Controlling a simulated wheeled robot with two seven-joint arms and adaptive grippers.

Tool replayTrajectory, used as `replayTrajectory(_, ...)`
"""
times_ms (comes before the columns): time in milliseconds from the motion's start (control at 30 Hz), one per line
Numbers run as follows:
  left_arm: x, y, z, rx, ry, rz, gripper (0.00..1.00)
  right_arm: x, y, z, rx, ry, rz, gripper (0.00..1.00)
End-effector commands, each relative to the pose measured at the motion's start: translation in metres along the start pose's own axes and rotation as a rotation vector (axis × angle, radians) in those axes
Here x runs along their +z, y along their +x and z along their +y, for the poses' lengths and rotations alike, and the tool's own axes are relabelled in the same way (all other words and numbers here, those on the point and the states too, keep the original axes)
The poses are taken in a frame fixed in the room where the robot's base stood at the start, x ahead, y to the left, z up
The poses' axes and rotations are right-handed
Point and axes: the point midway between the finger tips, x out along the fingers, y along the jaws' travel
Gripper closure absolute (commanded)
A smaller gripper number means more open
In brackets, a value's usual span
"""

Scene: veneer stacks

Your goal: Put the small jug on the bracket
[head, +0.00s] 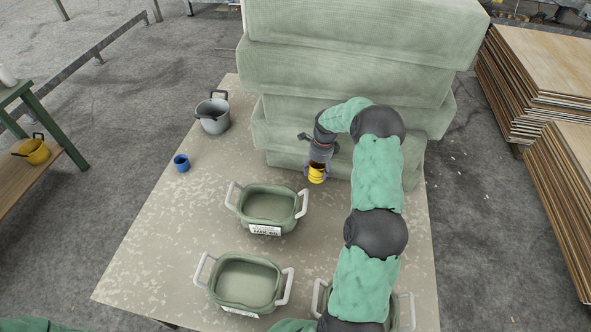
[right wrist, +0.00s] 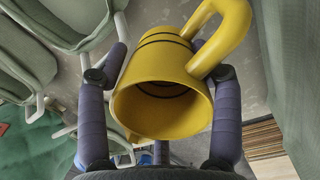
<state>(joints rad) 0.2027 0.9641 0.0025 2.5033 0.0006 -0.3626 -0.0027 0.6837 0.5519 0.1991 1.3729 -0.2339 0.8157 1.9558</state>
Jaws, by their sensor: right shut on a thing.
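A small yellow jug (head: 317,174) is held in my right gripper (head: 318,164), in front of the stacked green blocks and above the far part of the table. In the right wrist view the jug (right wrist: 155,98) sits between the two dark fingers of the gripper (right wrist: 165,65). Its open mouth faces the camera and its handle points to the upper right. I cannot make out a bracket in either view. My left gripper is out of view; only a bit of green sleeve shows at the lower left.
Two green handled tubs (head: 268,206) (head: 246,283) stand on the table (head: 150,250), with another partly behind my right arm. A grey pot (head: 213,116) and blue cup (head: 181,163) are at left. Large green blocks (head: 350,65) rise behind. Another yellow pot (head: 35,152) stands on a side shelf.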

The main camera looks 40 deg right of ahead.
Motion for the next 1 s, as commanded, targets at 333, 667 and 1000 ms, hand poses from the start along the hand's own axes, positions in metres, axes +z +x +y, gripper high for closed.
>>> replayTrajectory(333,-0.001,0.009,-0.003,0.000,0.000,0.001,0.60,-0.006,0.055,-0.001,0.003,0.000,0.001,0.69)
replayTrajectory(667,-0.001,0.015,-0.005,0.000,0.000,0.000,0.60,-0.012,0.123,-0.004,0.001,0.000,0.000,0.69)
replayTrajectory(1000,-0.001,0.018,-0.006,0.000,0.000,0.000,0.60,-0.014,0.147,-0.005,0.000,0.000,0.000,0.69)
